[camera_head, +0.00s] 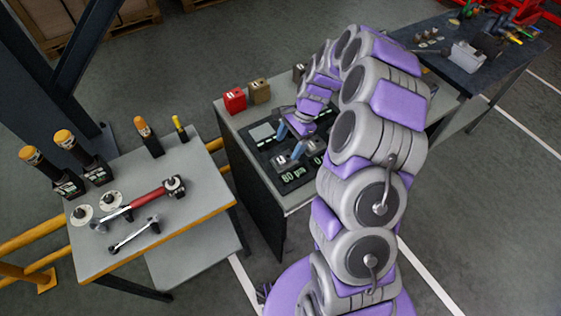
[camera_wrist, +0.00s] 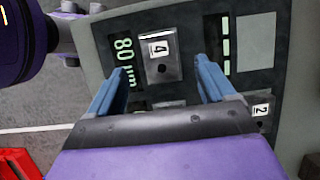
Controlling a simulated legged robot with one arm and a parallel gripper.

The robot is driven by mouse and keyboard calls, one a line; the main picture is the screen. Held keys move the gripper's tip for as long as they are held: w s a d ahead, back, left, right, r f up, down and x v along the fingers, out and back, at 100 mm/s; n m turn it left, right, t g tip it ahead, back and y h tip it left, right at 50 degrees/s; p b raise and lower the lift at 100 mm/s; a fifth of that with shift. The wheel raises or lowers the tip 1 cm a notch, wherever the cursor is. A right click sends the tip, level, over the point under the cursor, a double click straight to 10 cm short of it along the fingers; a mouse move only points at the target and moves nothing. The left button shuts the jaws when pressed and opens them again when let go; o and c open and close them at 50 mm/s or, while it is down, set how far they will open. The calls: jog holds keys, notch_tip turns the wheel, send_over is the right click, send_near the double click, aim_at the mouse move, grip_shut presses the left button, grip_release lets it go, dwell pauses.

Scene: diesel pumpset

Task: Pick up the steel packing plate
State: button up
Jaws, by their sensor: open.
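A steel plate (camera_wrist: 172,68) with a white "4" tag and a dark hole lies on a black board (camera_wrist: 197,22), beside a green "80 µm" readout. I take it as the packing plate; it shows small in the head view (camera_head: 281,160). My gripper (camera_wrist: 160,66) is open and empty, its blue fingers on either side of this plate in the wrist picture. I cannot tell the height gap. In the head view my gripper (camera_head: 289,141) is over the board. A plain grey square (camera_wrist: 256,42) lies on the board, right of the gripper. My gripper body hides the board's lower part.
A red block (camera_head: 235,101) and a tan block (camera_head: 259,91) stand behind the board on the bench. A separate table (camera_head: 190,207) at the left holds a red-handled tool (camera_head: 146,197), a wrench and several orange-topped items. A dark workbench (camera_head: 500,62) stands at the back right.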

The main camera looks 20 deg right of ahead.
aim_at(285, 158)
jog(key=shift+a+f, duration=0.1)
jog(key=shift+f, duration=0.4)
jog(key=shift+d+f, duration=0.1)
jog(key=shift+d, duration=0.2)
jog(key=shift+s+d+f+b, duration=0.1)
jog(key=shift+d+f+b, duration=0.35)
jog(key=shift+d+f, duration=0.4)
jog(key=a+f, duration=0.1)
jog(key=a+f+b, duration=0.1)
jog(key=a, duration=0.1)
jog(key=shift+s+a+f, duration=0.15)
jog(key=shift+a+f, duration=0.1)
jog(key=shift+f, duration=0.15)
jog(key=shift+a, duration=0.5)
jog(key=shift+d, duration=1.05)
jog(key=c, duration=0.5)
jog(key=shift+c, duration=1.4)
jog(key=shift+a, duration=0.55)
jog(key=c, duration=0.5)
jog(key=shift+c, duration=1)
jog(key=shift+d, duration=0.25)
